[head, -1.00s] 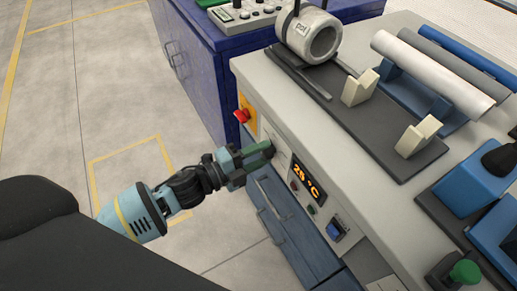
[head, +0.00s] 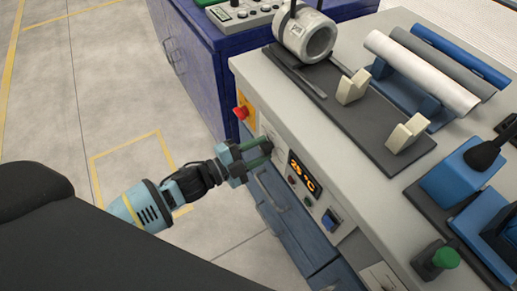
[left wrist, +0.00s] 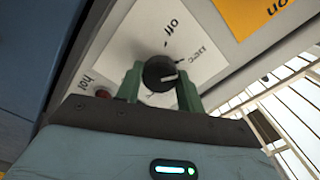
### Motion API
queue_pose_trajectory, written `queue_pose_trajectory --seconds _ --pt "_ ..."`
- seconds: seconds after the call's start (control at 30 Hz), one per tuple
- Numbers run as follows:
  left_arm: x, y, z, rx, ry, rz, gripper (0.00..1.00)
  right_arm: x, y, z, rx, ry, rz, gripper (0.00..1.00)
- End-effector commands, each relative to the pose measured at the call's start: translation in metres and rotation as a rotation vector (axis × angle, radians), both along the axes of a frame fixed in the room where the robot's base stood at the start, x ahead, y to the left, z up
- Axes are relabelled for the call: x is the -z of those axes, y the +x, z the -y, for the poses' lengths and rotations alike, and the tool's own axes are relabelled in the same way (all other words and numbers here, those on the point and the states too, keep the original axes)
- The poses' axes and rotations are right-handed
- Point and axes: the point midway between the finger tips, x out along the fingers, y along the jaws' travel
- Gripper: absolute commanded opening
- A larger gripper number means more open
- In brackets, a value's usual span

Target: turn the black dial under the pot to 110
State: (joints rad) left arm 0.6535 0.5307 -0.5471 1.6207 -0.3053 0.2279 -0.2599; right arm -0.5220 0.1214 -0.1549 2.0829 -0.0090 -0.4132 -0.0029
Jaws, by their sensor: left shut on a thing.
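The black dial (left wrist: 158,73) is on a white label plate on the bench's front panel in the left wrist view. A white mark on it points to the right. "Off" and "hot" show on the plate; other lettering is hard to read. My left gripper (left wrist: 160,84) has its green fingers on either side of the dial, shut on it. In the head view my left gripper (head: 264,152) is at the front panel and hides the dial. The orange display (head: 303,175) seems to read 25 °C. My right gripper is out of view.
A red switch on a yellow plate (head: 242,114) is left of the dial. A blue rocker switch (head: 331,219) is further right on the panel. Blue drawers (head: 285,207) are below. Pipes on a blue rack (head: 424,72) stand on the bench top.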

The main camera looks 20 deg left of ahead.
Motion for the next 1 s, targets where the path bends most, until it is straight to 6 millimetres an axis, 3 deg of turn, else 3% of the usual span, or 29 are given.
queue_pose_trajectory --seconds 0.13,0.17,0.3,0.67,1.0 --pt "0.001 0.0 0.0 0.0 0.002 0.0 0.15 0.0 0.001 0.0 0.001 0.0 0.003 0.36" --pt "0.0 0.0 0.0 0.0 0.002 0.0 0.4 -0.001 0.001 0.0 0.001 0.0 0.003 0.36" --pt "0.0 0.0 0.0 0.0 0.002 0.0 0.59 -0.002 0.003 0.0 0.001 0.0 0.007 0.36" --pt "0.0 -0.004 -0.003 0.0 0.002 0.0 0.59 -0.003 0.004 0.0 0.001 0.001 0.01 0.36" --pt "0.001 -0.042 -0.032 0.0 0.002 -0.003 0.59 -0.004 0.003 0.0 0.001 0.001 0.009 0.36"
